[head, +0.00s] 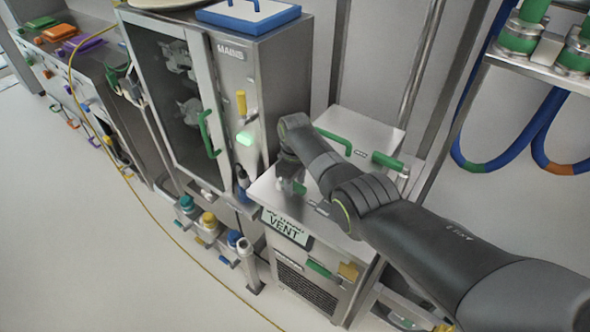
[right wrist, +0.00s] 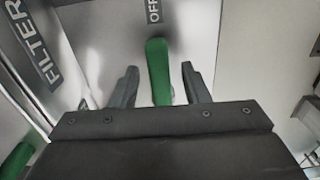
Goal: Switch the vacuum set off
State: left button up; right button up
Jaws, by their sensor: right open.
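The vacuum set appears to be the metal box with a VENT label (head: 285,226) in the head view. My right gripper (head: 290,172) is low over its top, left of the middle. In the right wrist view, a green lever (right wrist: 158,62) stands between the two fingers of my open right gripper (right wrist: 160,70), with gaps on both sides. The lever's tip points at an OFF label (right wrist: 153,11). A FILTER label (right wrist: 35,45) is at the left. In the head view the gripper mostly hides this lever. My left gripper is not in view.
A tall metal cabinet (head: 281,85) with a glass door stands left of the box. Another green handle (head: 334,140) and a green valve (head: 388,161) are behind my arm. A metal rack with blue hoses (head: 519,138) is at the right. The floor at the left is mostly clear.

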aim_at(295, 184)
jog(key=shift+r, duration=0.45)
notch_tip(295, 184, up, 5)
jog(key=shift+r+p, duration=0.1)
jog(key=shift+p, duration=0.55)
notch_tip(295, 184, up, 11)
jog(key=b, duration=0.2)
jog(key=shift+r, duration=0.15)
